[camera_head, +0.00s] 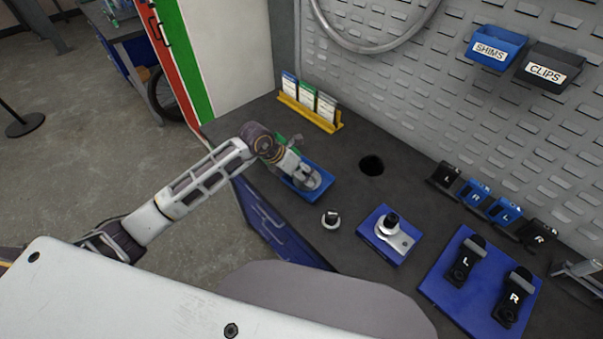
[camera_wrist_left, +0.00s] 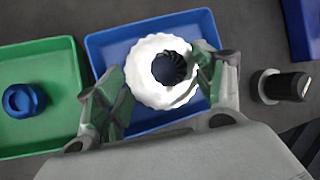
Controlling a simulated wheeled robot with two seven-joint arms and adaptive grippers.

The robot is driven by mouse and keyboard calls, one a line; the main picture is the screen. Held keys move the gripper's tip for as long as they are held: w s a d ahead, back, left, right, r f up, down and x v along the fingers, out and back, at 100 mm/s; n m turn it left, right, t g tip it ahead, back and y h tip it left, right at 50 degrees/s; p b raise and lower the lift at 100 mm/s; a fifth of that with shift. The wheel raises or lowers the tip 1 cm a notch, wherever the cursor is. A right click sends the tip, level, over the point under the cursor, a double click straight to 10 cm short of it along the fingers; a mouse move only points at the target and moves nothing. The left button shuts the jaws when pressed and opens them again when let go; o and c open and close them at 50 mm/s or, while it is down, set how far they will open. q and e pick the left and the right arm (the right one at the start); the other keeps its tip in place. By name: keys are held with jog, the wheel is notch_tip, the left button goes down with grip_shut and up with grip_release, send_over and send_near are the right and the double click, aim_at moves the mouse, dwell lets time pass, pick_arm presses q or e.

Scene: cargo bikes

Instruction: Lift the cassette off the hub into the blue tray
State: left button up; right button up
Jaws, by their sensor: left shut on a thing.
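The cassette (camera_wrist_left: 148,66), a bright white toothed ring with a dark splined bore, is between the fingers of my left gripper (camera_wrist_left: 160,85) in the wrist view. My left gripper is shut on it. The cassette is over the blue tray (camera_wrist_left: 113,40); I cannot tell whether it touches the tray floor. In the head view my left gripper (camera_head: 300,168) reaches down over the blue tray (camera_head: 325,171), with the cassette (camera_head: 312,181) showing as a grey ring. I cannot tell for certain which part is the hub.
A green tray (camera_wrist_left: 62,58) holding a blue ring (camera_wrist_left: 23,99) lies left of the blue tray. A black-topped knob (camera_head: 331,217) stands nearby, beside a blue pad with a silver fixture (camera_head: 392,236). A yellow card rack (camera_head: 310,113) stands behind.

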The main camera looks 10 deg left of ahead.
pick_arm(q)
jog(key=o, duration=2)
jog(key=shift+f, duration=0.1)
jog(key=shift+c, duration=0.2)
jog(key=v, duration=1.2)
